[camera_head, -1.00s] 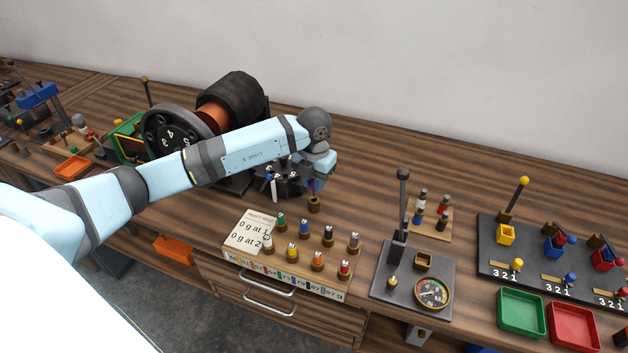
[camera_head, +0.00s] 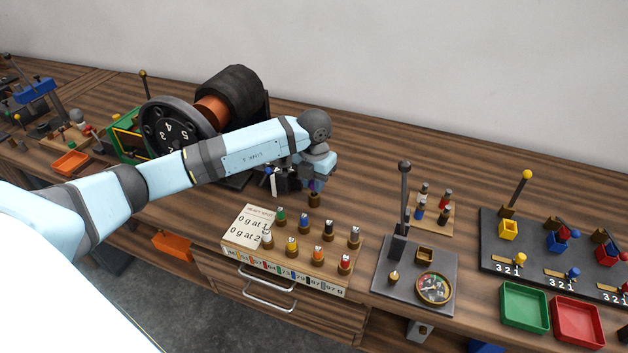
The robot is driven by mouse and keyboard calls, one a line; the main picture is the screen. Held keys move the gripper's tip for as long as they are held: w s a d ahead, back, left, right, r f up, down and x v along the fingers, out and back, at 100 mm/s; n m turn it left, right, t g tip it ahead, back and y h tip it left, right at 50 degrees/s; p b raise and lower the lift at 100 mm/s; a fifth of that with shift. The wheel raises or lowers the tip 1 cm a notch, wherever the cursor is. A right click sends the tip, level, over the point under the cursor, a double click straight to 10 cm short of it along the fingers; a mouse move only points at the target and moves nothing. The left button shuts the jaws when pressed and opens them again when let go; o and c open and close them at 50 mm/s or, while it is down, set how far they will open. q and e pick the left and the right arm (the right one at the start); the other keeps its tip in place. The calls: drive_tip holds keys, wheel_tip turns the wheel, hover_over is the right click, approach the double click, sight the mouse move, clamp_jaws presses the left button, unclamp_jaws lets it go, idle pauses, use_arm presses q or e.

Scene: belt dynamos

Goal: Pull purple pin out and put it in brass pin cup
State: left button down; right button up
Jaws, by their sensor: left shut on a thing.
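My left gripper (camera_head: 316,184) reaches in past the dynamo and points down, shut on the purple pin (camera_head: 316,186). Only a small purple patch of the pin shows between the dark fingers. The small brass pin cup (camera_head: 314,200) stands on the bench directly below the fingertips. I cannot tell whether the pin's lower end is inside the cup or just above it. The dynamo (camera_head: 230,95), with a black drum, copper band and numbered dark wheel, stands left of the gripper, partly hidden by my arm. My right gripper is not in view.
A board of coloured pegs (camera_head: 300,245) with a card lies in front of the cup. A lever plate with a dial (camera_head: 435,288) is to the right, near green (camera_head: 524,308) and red trays (camera_head: 578,320). The bench behind the gripper is clear.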

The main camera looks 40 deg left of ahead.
use_arm(q)
drive_tip(key=shift+f+b, duration=0.6)
drive_tip(key=shift+f, duration=0.4)
drive_tip(key=c, duration=0.9)
unclamp_jaws()
drive_tip(key=shift+r, duration=0.1)
wheel_tip(320, 180, up, 14)
drive_tip(key=shift+b, duration=0.35)
